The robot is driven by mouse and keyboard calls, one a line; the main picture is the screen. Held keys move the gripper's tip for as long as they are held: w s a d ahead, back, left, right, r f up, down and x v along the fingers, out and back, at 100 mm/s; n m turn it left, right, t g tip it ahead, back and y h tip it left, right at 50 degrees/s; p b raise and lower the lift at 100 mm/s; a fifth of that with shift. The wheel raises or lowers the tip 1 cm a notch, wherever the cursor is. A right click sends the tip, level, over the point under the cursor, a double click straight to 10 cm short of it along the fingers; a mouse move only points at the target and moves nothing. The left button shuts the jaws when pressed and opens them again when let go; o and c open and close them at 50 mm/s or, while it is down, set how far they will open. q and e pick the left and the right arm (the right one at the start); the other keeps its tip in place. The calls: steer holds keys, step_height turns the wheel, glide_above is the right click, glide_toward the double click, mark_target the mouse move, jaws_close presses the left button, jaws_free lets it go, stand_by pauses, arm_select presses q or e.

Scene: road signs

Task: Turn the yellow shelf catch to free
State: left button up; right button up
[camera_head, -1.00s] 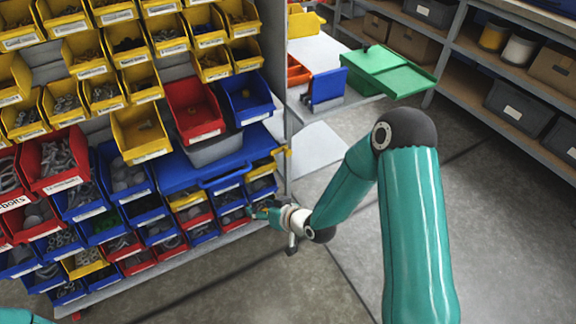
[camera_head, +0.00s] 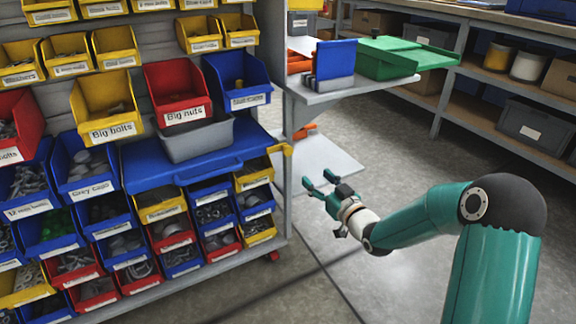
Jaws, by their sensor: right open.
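The yellow shelf catch (camera_head: 287,150) sits at the right front corner of the blue pull-out shelf, on the rack's side post. The blue shelf (camera_head: 150,172) has a blue handle along its front edge and a grey bin standing on it. My right gripper (camera_head: 318,180) is open and empty, in the air to the right of the rack, below and right of the catch and apart from it. My left gripper is not in view.
Labelled bins, such as the Big nuts bin (camera_head: 182,110), fill the rack on the left. A side shelf (camera_head: 340,92) carries blue and green holders. Grey shelving (camera_head: 520,135) stands at right. The floor (camera_head: 340,265) between is open.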

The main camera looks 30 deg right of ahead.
mark_target(289, 151)
steer(key=w+b, duration=0.2)
steer(key=w, duration=1.4)
steer(key=shift+w+f+b, duration=0.1)
steer(key=shift+w+b, duration=0.3)
jaws_close()
